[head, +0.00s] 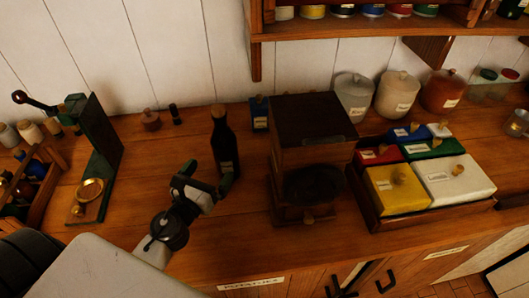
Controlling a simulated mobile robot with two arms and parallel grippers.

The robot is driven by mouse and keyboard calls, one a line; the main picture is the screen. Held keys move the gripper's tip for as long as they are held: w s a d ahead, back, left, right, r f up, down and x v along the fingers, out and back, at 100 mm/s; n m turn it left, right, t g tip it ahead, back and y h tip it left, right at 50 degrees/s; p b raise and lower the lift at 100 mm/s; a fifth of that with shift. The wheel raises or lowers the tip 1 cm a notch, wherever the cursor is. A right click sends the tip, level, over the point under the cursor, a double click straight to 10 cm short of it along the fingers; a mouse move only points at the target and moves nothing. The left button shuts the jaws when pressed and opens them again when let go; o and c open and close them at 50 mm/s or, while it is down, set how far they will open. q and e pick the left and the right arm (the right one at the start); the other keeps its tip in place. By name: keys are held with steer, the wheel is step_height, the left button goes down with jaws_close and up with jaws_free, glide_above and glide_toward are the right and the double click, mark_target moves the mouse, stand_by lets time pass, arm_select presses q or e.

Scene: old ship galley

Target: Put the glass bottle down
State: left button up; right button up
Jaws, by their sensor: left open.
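The dark glass bottle (222,145) stands upright on the wooden counter (180,140), left of the brown wooden box-like grinder. My left gripper (209,176) is open at the bottle's near side, low down. One finger is left of the bottle and the other overlaps its lower front. I cannot tell whether either finger touches the glass. The bottle's base is partly hidden by the gripper. My right gripper is out of view.
The wooden grinder (312,131) stands close on the right, with a small blue box (260,112) behind. A tray of colored boxes (420,218) and lidded jars (397,94) are farther right. A green stand with a brass pan (91,189) is left. Counter between stand and bottle is mostly clear.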

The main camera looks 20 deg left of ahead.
mark_target(219, 157)
arm_select(q)
steer(key=shift+n+y, duration=0.3)
steer(key=shift+y, duration=0.2)
steer(key=w, duration=0.1)
steer(key=w+a+f+p, duration=0.1)
steer(key=w+a, duration=0.1)
steer(key=w, duration=0.1)
steer(key=shift+f+p, duration=0.3)
steer(key=shift+p, duration=0.05)
steer(key=shift+w, duration=0.4)
steer(key=shift+w+d, duration=0.25)
steer(key=w+p, duration=0.1)
steer(key=w, duration=0.3)
steer(key=shift+w, duration=0.5)
steer(key=shift+s+d, duration=0.1)
steer(key=shift+c, duration=0.3)
steer(key=c, duration=1.2)
steer(key=shift+r, duration=0.15)
steer(key=shift+c, duration=1.4)
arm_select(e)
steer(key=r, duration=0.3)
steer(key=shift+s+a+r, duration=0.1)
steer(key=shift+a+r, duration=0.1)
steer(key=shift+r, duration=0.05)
